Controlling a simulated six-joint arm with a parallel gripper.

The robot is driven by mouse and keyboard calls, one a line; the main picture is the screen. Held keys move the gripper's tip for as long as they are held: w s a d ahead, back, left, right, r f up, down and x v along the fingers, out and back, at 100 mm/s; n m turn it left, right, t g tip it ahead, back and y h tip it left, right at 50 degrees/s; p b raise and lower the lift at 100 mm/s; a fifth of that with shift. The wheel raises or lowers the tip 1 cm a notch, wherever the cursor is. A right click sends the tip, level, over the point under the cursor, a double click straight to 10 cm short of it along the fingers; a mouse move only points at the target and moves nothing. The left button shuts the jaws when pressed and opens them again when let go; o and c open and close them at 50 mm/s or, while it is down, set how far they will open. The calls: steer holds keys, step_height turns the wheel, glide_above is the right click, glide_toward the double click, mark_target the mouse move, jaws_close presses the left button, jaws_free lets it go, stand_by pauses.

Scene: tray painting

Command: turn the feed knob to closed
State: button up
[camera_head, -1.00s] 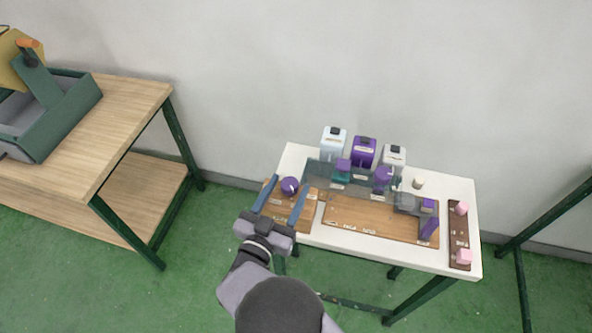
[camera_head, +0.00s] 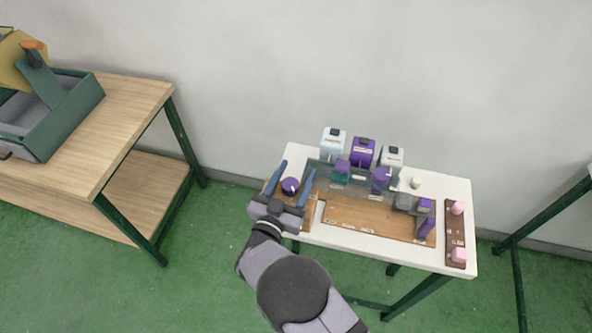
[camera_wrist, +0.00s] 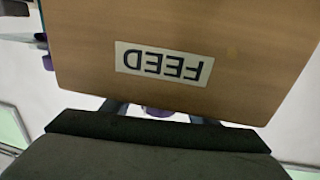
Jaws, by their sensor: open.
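The feed knob (camera_head: 290,186) is a round purple knob with a pale pointer mark, on a small wooden board (camera_head: 310,216) at the left end of the white table. My gripper (camera_head: 294,168) is open, with one blue finger on each side of the knob in the head view; I cannot tell whether they touch it. In the wrist view the board carries an upside-down FEED label (camera_wrist: 164,63). A purple part, probably the knob (camera_wrist: 158,112), shows below the board's edge, mostly hidden by the gripper body.
White, purple and grey containers (camera_head: 363,152) stand along the back of the white table (camera_head: 460,187). A wooden tray (camera_head: 365,216) lies right of the knob board. A dark strip (camera_head: 455,229) with pink blocks is at the right end. A wooden bench (camera_head: 130,100) stands at left.

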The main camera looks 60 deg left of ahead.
steer(key=shift+w+a, duration=0.15)
steer(key=shift+w, duration=0.05)
steer(key=c, duration=1.1)
steer(key=shift+o, duration=0.2)
